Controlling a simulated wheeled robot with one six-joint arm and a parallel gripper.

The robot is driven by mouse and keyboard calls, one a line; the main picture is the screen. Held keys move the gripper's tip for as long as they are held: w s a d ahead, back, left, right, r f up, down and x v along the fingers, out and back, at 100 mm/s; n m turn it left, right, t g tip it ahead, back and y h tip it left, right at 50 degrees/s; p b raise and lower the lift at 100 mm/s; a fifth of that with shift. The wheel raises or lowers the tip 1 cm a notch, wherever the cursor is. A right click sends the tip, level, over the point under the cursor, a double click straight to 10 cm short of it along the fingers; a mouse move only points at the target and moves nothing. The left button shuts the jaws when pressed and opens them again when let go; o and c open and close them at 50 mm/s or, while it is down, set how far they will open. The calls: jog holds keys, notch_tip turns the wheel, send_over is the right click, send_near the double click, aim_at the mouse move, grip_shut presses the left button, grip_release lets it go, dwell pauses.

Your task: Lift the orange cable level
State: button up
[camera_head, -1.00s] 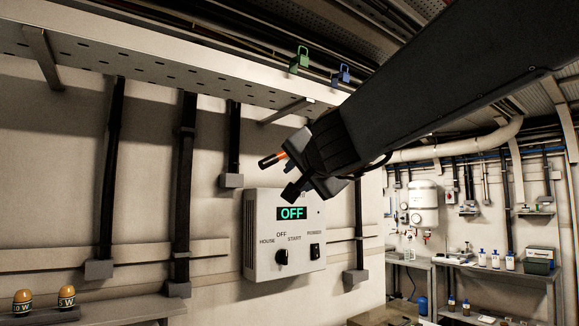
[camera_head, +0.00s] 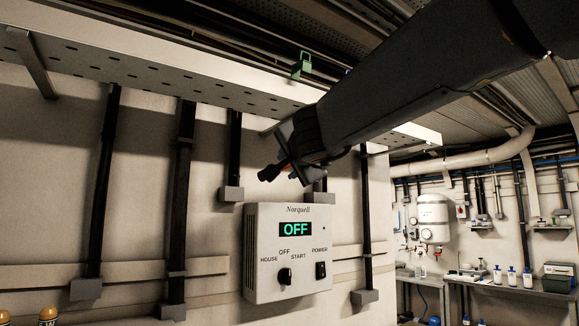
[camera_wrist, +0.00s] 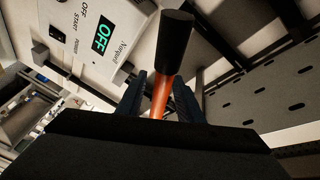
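The orange cable (camera_wrist: 160,100) shows in the wrist view as a short straight orange length with a thick black end. It lies between the two dark fingers of my gripper (camera_wrist: 162,83), which appear closed on its sides. The black end sticks out beyond the fingertips. In the head view my gripper (camera_head: 292,162) is up in front of the wall, above the control box, and the black cable end (camera_head: 269,173) points down to the left. Most of the orange part is hidden there by the gripper, and the rest of the cable is out of sight.
The white control box (camera_head: 288,283) reading OFF is on the wall just below my gripper. Dark vertical conduits (camera_head: 180,205) line the wall. A bench (camera_head: 500,285) stands at the far right.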

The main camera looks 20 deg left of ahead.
jog(key=shift+w, duration=0.3)
grip_shut()
